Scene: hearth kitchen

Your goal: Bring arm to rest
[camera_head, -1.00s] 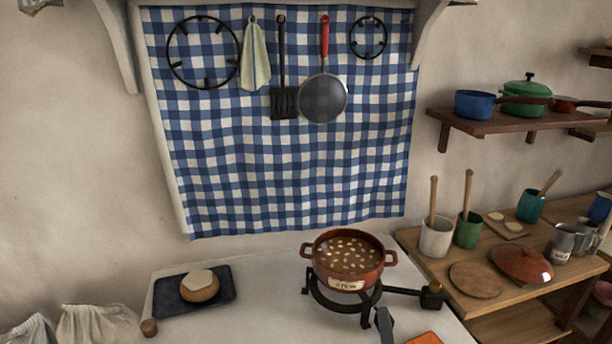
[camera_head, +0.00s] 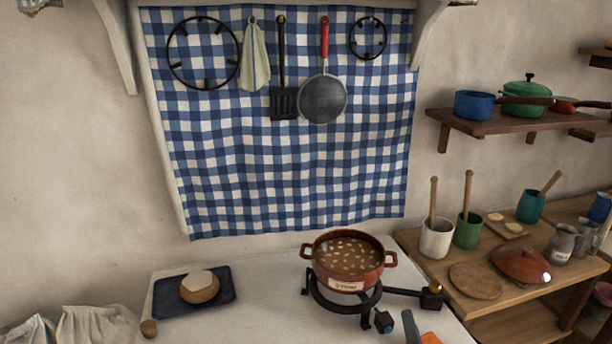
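My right gripper (camera_head: 411,327) shows only in part at the bottom edge, right of centre. A dark finger part and an orange part are visible there. The rest is cut off by the frame, so I cannot tell if it is open or shut. It is in front of the burner, and I see nothing held in the visible part. My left gripper is not in view.
A dark tray (camera_head: 222,292) holds a bread roll (camera_head: 199,287). A wooden side table (camera_head: 440,276) stands right. The white worktop (camera_head: 260,315) is clear between tray and burner.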

